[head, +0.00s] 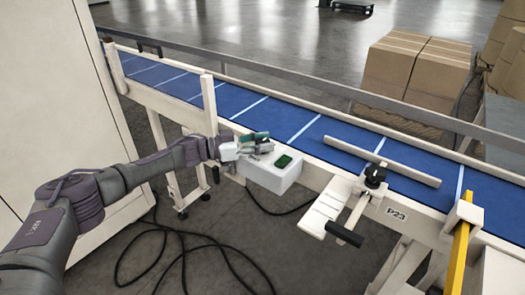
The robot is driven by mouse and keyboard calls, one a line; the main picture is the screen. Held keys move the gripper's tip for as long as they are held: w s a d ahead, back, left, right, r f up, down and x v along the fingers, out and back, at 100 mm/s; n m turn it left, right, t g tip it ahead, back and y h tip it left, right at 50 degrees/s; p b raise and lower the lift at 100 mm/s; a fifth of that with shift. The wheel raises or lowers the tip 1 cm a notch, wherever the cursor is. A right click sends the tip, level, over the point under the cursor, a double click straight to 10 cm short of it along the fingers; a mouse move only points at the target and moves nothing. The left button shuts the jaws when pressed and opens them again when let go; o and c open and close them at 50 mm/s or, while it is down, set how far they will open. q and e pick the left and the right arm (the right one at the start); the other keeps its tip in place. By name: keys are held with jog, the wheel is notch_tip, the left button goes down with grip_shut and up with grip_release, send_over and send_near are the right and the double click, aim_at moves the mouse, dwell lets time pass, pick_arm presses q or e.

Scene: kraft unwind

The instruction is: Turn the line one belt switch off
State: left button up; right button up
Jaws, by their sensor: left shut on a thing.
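A white switch box (270,173) is mounted at the near side of the blue conveyor belt, left of the middle of the head view. A dark green piece (283,161) shows on its top face. My left gripper (252,147) is at the left part of the box's top, shut on a part of the switch there. Its fingers hide most of that part, so I cannot tell the switch's position. My right gripper is not in view.
The blue belt (269,109) runs behind the box between pale rails. A bracket with a black knob (375,176) and a yellow post (459,256) stand to the right. A black cable (160,230) lies on the floor. Cardboard boxes (415,70) stand beyond the belt.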

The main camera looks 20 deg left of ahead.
pick_arm(q)
jog(key=shift+r+m+g+h+b, duration=0.15)
jog(key=shift+m+g+h+b, duration=0.3)
jog(key=shift+g+b, duration=0.2)
jog(key=o, duration=1.2)
jog(key=shift+c, duration=0.2)
jog(key=shift+s+a, duration=0.1)
jog(key=shift+a, duration=0.25)
jog(key=v, duration=1.1)
jog(key=shift+a, duration=0.15)
